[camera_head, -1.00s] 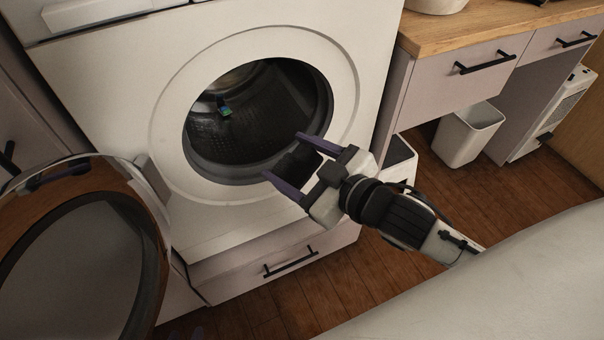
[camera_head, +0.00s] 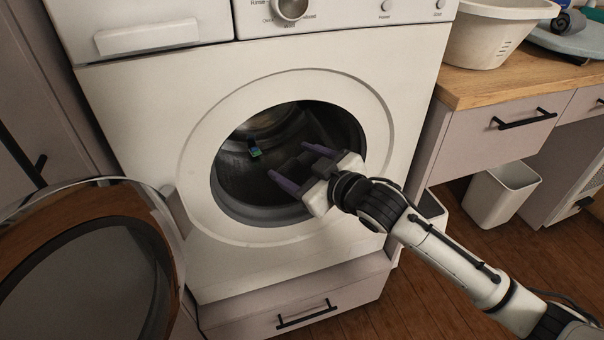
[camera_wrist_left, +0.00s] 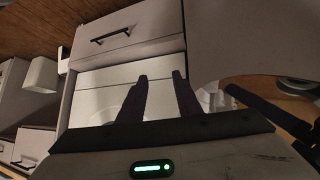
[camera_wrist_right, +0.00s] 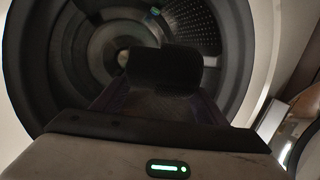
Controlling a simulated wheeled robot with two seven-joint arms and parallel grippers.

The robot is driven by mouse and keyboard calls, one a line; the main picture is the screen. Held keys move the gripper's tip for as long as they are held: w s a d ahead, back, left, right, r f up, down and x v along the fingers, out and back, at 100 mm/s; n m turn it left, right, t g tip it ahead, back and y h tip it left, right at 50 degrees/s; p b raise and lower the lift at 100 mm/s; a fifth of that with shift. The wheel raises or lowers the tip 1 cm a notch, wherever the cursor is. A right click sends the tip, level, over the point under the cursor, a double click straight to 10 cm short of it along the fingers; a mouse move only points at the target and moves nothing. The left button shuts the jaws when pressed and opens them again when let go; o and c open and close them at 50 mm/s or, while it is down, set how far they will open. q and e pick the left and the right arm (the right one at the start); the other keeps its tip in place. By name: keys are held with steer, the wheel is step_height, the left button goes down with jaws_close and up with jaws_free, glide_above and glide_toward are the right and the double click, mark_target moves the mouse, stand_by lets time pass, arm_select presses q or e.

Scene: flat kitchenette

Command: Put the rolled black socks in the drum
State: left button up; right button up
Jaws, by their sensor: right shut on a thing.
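My right gripper (camera_head: 293,165) is at the washing machine's round opening, its fingers reaching into the mouth of the drum (camera_head: 235,170). It is shut on the rolled black socks (camera_wrist_right: 165,68), a dark roll across the fingertips in the right wrist view. In the head view the socks (camera_head: 298,162) are hard to tell from the dark drum. The drum (camera_wrist_right: 75,50) fills the view beyond the socks in the right wrist view. My left gripper (camera_wrist_left: 160,78) shows only in its own wrist view, with its fingers apart and nothing between them.
The round washer door (camera_head: 85,270) stands open at the left. A small green-blue item (camera_head: 255,151) is inside the drum. A drawer (camera_head: 300,315) is below the washer. A counter with a white basin (camera_head: 490,35) and a white bin (camera_head: 502,195) are at the right.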

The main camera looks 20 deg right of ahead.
arm_select(q)
steer(key=shift+h, duration=0.4)
steer(key=shift+w+d+f+b, duration=0.2)
steer(key=shift+d+f+b, duration=0.35)
steer(key=shift+b, duration=0.75)
steer(key=shift+w+d+f+b, duration=0.3)
steer(key=shift+f+b, duration=0.5)
steer(key=shift+b, duration=0.5)
steer(key=shift+w+d+f+b, duration=0.15)
steer(key=shift+d+f+b, duration=0.4)
steer(key=shift+b, duration=0.75)
arm_select(e)
steer(key=w+f, duration=0.1)
steer(key=w, duration=0.8)
steer(key=w+f, duration=0.2)
steer(key=w, duration=0.7)
steer(key=shift+a+f, duration=0.3)
arm_select(q)
steer(key=shift+a+f, duration=0.15)
arm_select(e)
steer(key=shift+s, duration=0.1)
steer(key=o, duration=1.1)
steer(key=shift+o, duration=0.2)
